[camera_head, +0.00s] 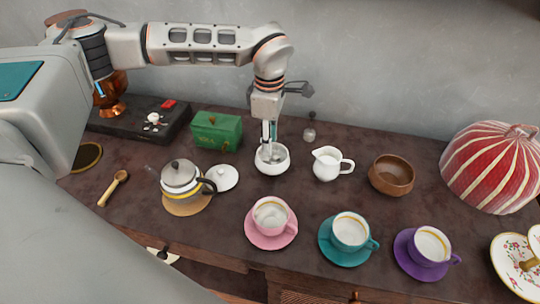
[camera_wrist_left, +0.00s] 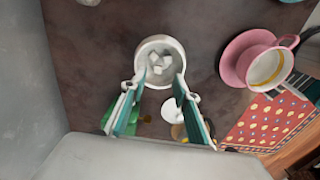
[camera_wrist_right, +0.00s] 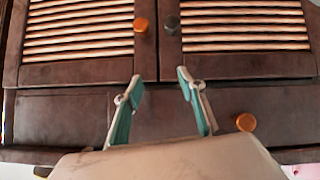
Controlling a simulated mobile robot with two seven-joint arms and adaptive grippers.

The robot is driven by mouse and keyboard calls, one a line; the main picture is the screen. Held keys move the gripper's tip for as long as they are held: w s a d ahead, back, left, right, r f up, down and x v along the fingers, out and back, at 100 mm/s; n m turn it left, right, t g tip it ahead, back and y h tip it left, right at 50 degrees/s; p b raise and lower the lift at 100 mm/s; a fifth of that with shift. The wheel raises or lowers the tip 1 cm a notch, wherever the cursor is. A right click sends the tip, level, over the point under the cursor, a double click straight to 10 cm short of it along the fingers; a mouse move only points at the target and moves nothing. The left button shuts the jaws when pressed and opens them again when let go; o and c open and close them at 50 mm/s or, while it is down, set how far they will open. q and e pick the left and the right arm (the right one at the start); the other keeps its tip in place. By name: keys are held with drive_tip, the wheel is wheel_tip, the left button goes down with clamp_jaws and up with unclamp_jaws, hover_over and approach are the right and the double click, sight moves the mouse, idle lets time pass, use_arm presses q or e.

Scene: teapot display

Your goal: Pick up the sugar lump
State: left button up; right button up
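White sugar lumps (camera_wrist_left: 157,62) lie in a round white bowl (camera_head: 272,167) at the middle of the table. The bowl's rim also shows in the left wrist view (camera_wrist_left: 141,50). My left gripper (camera_head: 269,143) points down over the bowl. In the left wrist view its fingers (camera_wrist_left: 159,88) are apart, one on each side of the bowl's near part, with nothing between them but the view of the lumps below. My right gripper (camera_wrist_right: 157,82) is open and empty in front of the cabinet's drawers and slatted doors.
A white lid (camera_head: 222,178), a teapot (camera_head: 181,178) and a green box (camera_head: 216,132) stand left of the bowl. A white jug (camera_head: 328,165) and a brown bowl (camera_head: 391,176) stand right. Pink (camera_head: 270,217), teal (camera_head: 350,232) and purple (camera_head: 428,247) cups stand in front.

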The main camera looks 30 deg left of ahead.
sight(268, 159)
use_arm(q)
drive_tip(key=shift+f, duration=0.8)
drive_tip(key=f, duration=0.3)
drive_tip(key=f+b, duration=0.1)
drive_tip(key=shift+a+f, duration=0.25)
drive_tip(key=shift+f, duration=0.2)
drive_tip(key=c, duration=0.8)
drive_tip(key=shift+o, duration=0.2)
drive_tip(key=shift+r, duration=0.1)
use_arm(e)
drive_tip(key=shift+d+f, duration=0.1)
drive_tip(key=shift+f, duration=0.25)
